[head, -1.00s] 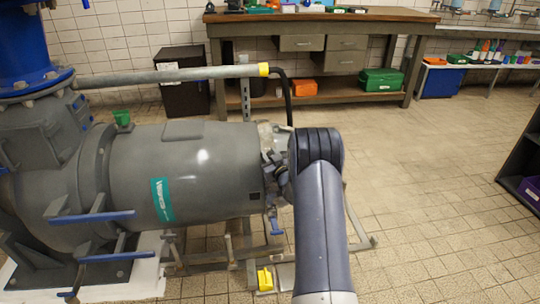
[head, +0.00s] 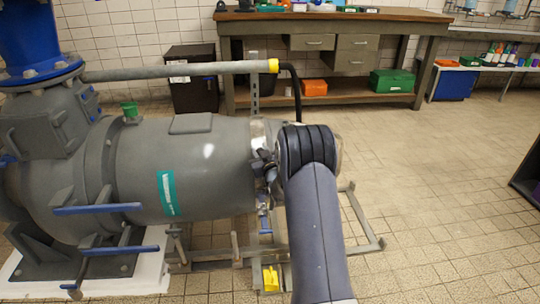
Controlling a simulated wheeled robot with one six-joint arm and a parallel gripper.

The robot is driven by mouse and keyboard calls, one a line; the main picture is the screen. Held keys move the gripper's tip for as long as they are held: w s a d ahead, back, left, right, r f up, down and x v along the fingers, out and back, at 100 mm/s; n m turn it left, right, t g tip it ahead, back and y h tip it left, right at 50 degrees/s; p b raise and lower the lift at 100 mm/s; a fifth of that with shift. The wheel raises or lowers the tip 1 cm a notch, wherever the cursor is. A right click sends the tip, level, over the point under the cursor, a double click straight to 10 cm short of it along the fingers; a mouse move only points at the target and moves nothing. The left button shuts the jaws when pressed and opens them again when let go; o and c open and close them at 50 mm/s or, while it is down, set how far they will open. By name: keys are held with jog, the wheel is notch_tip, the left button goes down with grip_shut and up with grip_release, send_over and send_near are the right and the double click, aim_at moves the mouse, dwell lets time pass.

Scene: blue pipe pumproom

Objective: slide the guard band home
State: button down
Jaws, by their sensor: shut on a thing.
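The grey motor (head: 215,150) of the pump lies level across the left half of the head view. A pale, shiny band (head: 262,132), which looks like the guard band, sits around its right end. Part of its far side shows right of my arm (head: 337,152). My gripper (head: 264,172) is at the near side of this band, shut on it as far as I can see. My dark arm covers the middle of the band and much of the gripper, so the fingertips are mostly hidden.
A grey horizontal pipe (head: 180,72) with a yellow collar runs above the motor. A metal floor frame (head: 365,245) and a yellow block (head: 270,278) lie below. A workbench (head: 325,20) stands behind.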

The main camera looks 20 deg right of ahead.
jog(key=shift+a, duration=0.25)
jog(key=c, duration=1.1)
grip_release()
jog(key=shift+w+a, duration=0.1)
jog(key=shift+c, duration=0.2)
jog(key=shift+s, duration=0.3)
jog(key=s+p, duration=0.2)
jog(key=s, duration=0.8)
jog(key=shift+s+a, duration=0.15)
jog(key=w, duration=0.3)
jog(key=w+b, duration=0.1)
jog(key=w, duration=0.3)
jog(key=w+b, duration=0.1)
jog(key=w, duration=0.3)
jog(key=shift+d, duration=0.3)
jog(key=shift+s+d+p, duration=0.2)
jog(key=shift+d+p, duration=0.15)
jog(key=shift+d, duration=0.2)
